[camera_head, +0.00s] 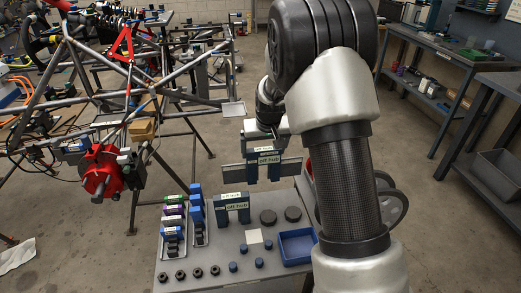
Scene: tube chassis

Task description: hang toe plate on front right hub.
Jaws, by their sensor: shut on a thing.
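My gripper (266,137) is shut on a toe plate (232,171), a long grey bar with a dark blue bracket and a pale label. It holds the plate above the far edge of the cart, roughly level. The label is too small to read surely. A red hub (103,172) sits at the near corner of the tube chassis (165,88), well to the left of my gripper and apart from the plate. I cannot tell from the picture alone which corner hub it is.
A grey cart (172,282) stands below, with a similar blue bracket (232,207), coloured blocks, dark discs (268,216) and a blue tray (298,246). A workbench (410,62) stands at right. Open floor (185,160) lies between the hub and my gripper.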

